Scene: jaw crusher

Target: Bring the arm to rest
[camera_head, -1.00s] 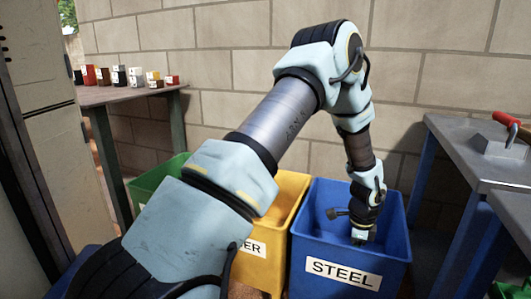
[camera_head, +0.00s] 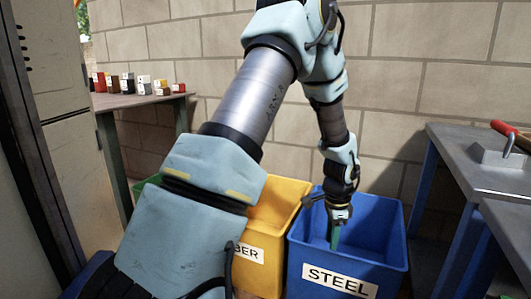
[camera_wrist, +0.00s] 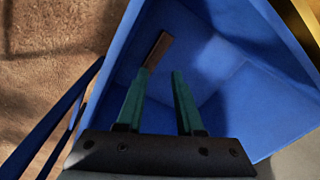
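My gripper (camera_head: 336,238) hangs over the blue bin (camera_head: 338,262) labelled STEEL, its fingers pointing down within the bin's opening. In the wrist view my gripper's two green fingers (camera_wrist: 160,73) are apart with an empty gap between them. A small rust-brown bar (camera_wrist: 158,50) shows inside the blue bin (camera_wrist: 232,78), just beyond the left fingertip. It seems to lie on the bin floor, apart from the fingers. In the head view the bar is hidden. My arm is bent high and reaches down into the bin.
A yellow bin (camera_head: 277,210) stands left of the blue one, and a green bin (camera_head: 146,184) is partly hidden behind my arm. A grey bench (camera_head: 445,145) with a red-handled tool (camera_head: 510,135) stands right. A table (camera_head: 130,100) with several small blocks stands back left before a brick wall.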

